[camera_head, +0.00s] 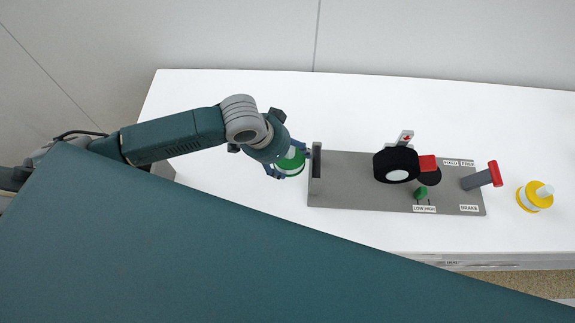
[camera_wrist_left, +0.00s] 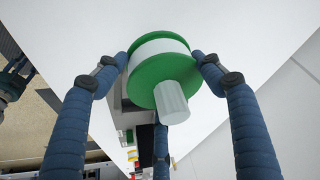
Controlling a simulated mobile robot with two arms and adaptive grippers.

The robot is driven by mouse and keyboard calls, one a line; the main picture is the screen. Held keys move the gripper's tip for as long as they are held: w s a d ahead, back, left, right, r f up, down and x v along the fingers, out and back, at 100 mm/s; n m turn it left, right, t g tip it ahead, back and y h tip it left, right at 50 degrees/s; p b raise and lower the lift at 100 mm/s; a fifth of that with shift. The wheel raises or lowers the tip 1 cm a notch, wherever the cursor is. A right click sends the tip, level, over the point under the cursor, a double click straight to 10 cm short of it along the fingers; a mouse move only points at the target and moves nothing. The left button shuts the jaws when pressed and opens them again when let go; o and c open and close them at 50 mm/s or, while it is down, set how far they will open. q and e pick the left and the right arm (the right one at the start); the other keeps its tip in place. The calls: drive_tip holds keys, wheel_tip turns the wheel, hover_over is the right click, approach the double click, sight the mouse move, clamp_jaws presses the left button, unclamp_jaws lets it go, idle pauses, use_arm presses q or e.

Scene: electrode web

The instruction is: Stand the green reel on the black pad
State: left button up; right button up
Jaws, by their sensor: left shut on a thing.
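The green reel (camera_head: 289,167) has green flanges, a white middle and a pale stub. My left gripper (camera_head: 284,161) is shut on it left of the grey board, in the head view. In the left wrist view the reel (camera_wrist_left: 160,62) sits between the blue fingers, its pale stub pointing toward the camera. Whether it touches the table cannot be told. I cannot make out a flat black pad; the upright black plate (camera_head: 316,160) at the board's left end is close right of the reel. A dark part at the left wrist view's left edge may be my right gripper (camera_wrist_left: 14,78).
The white table (camera_head: 200,90) is clear behind. A teal panel covers the front left.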

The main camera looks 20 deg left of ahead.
use_arm(q)
wheel_tip(320, 180, up, 12)
drive_tip(key=shift+r+b, duration=0.15)
drive_tip(key=shift+b, duration=0.4)
drive_tip(key=shift+w+a, duration=0.1)
drive_tip(key=a+r+n+t+y+b, duration=0.1)
drive_tip(key=a+r+n+y+b, duration=0.1)
drive_tip(key=a+r+n+b, duration=0.3)
drive_tip(key=n+b, duration=0.1)
drive_tip(key=n, duration=0.1)
drive_tip(key=shift+w+r+n+y, duration=0.2)
drive_tip(key=shift+w+n+y, duration=0.1)
drive_tip(key=shift+y, duration=0.1)
drive_tip(key=shift+s+f, duration=0.1)
